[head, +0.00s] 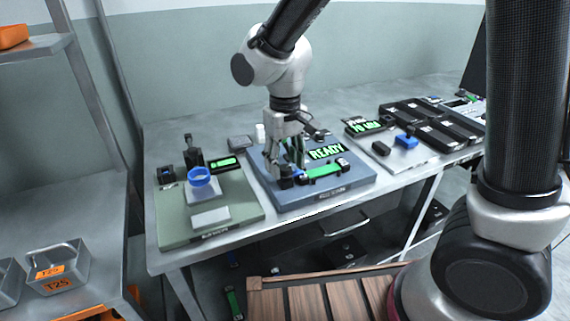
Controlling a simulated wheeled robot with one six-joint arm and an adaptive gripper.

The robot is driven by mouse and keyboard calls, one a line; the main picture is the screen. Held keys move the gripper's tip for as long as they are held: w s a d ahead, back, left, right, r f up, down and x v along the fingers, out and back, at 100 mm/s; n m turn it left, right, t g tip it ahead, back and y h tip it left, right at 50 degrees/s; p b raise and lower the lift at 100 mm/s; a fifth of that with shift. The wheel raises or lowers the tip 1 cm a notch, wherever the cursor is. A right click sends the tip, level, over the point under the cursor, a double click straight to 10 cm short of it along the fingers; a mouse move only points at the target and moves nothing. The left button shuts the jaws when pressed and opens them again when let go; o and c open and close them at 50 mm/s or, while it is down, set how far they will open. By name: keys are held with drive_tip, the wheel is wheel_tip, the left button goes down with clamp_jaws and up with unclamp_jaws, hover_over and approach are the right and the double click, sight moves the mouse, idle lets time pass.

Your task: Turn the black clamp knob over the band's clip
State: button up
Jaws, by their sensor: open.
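My gripper (286,168) points down over the left part of a blue-grey fixture plate (348,184) on the bench. Its fingers are apart. A black block-like part (285,183), perhaps the clamp knob, sits just below the fingertips; I cannot tell whether they touch it. A bright green strip (322,171), perhaps the band, runs right from there, with small blue and black parts at its ends. The clip cannot be made out clearly. A display reading READY (325,152) stands behind the strip. The fingers partly hide the plate's left side.
Left of the plate is a green station (240,212) with a blue ring (201,176) and an upright black post (191,150). To the right are black trays (432,122) and a blue clamp-like part (406,138). A wooden pallet (325,295) lies below the bench front.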

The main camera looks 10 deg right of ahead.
sight(285, 167)
wheel_tip(285, 167, up, 11)
idle(0.3)
drive_tip(key=s+d+r+m+t, duration=0.1)
drive_tip(key=s+d, duration=0.3)
drive_tip(key=d, duration=0.6)
drive_tip(key=s+d+r+m+t, duration=0.2)
drive_tip(key=s+d, duration=0.3)
drive_tip(key=d, duration=0.5)
drive_tip(key=s+d+r+m+t, duration=0.1)
drive_tip(key=s+d, duration=0.4)
drive_tip(key=d, duration=0.5)
drive_tip(key=shift+s+r+m, duration=0.15)
drive_tip(key=shift+r+m, duration=0.1)
drive_tip(key=shift+m, duration=0.35)
